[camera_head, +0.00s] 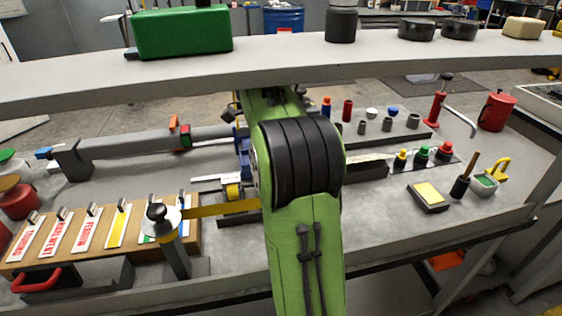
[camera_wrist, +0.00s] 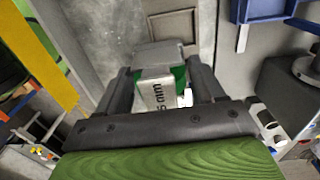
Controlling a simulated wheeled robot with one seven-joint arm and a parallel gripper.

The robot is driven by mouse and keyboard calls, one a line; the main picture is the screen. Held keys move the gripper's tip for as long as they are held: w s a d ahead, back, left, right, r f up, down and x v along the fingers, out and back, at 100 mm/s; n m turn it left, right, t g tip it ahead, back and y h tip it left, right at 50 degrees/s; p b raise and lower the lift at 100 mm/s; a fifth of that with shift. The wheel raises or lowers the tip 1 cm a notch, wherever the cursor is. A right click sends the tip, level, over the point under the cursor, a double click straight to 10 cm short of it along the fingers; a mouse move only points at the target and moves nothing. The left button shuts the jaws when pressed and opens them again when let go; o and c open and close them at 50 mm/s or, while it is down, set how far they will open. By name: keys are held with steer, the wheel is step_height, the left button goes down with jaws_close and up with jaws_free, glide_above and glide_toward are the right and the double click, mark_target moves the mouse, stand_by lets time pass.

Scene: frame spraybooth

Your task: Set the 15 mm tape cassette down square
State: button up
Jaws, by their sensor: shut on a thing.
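The tape cassette (camera_wrist: 158,95) shows in the wrist view, white with green at its sides and black lettering that reads partly "5 mm". My gripper (camera_wrist: 158,84) is shut on it, with one dark finger on each side. A grey block-like part (camera_wrist: 160,54) lies just beyond the cassette; I cannot tell whether it belongs to it. A grey plate with a square recessed outline (camera_wrist: 172,26) shows past that. Whether the cassette touches any surface is not clear. In the head view my green arm hides the gripper and cassette.
A wooden rack (camera_head: 198,240) with lettered tags stands at the bench's front left, beside a black-knobbed post (camera_head: 172,245). A yellow strip (camera_head: 220,209) runs right from the post. A grey beam (camera_head: 150,143) lies behind.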

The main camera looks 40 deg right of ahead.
steer(key=w+f+b, duration=0.1)
steer(key=b, duration=0.1)
steer(key=f+b, duration=0.1)
steer(key=f, duration=0.1)
steer(key=w+f+b, duration=0.1)
steer(key=f+b, duration=0.1)
steer(key=shift+w+d+b, duration=0.2)
steer(key=shift+w+b, duration=0.1)
steer(key=shift+w, duration=0.05)
steer(key=shift+f, duration=0.35)
steer(key=shift+w+a+f+b, duration=0.1)
steer(key=shift+f+b, duration=0.05)
steer(key=shift+b, duration=0.2)
steer(key=shift+f, duration=0.25)
steer(key=shift+f, duration=0.35)
steer(key=shift+f, duration=0.2)
stand_by(0.8)
